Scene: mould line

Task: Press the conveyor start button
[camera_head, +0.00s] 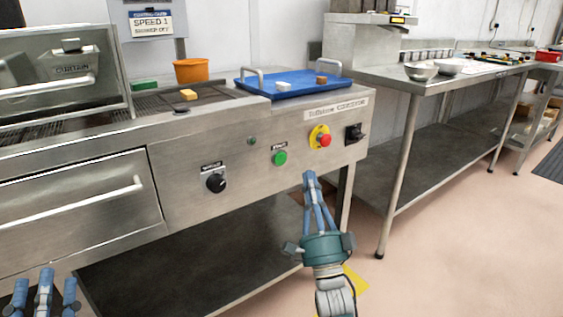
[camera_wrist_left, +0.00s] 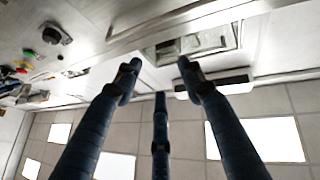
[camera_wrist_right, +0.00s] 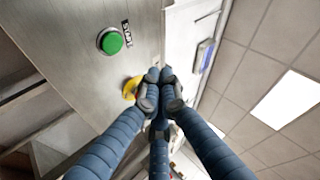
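The green start button (camera_head: 280,157) is on the front panel of the steel conveyor machine (camera_head: 200,160), under a small black label. It also shows in the right wrist view (camera_wrist_right: 111,41), left of the fingers. My right gripper (camera_head: 310,176) has its blue fingertips together, with nothing seen between them. It is in front of the panel, lower and to the right of the green button, and apart from it. In the right wrist view the fingertips (camera_wrist_right: 160,78) meet beside the yellow surround. My left gripper (camera_head: 42,285) is low at the left with its fingers spread and empty.
A red emergency button (camera_head: 324,141) on a yellow plate and a black switch (camera_head: 354,134) are right of the green button. A black knob (camera_head: 216,182) is left of it. A blue tray (camera_head: 290,84) lies on top. A steel table (camera_head: 440,80) stands at right.

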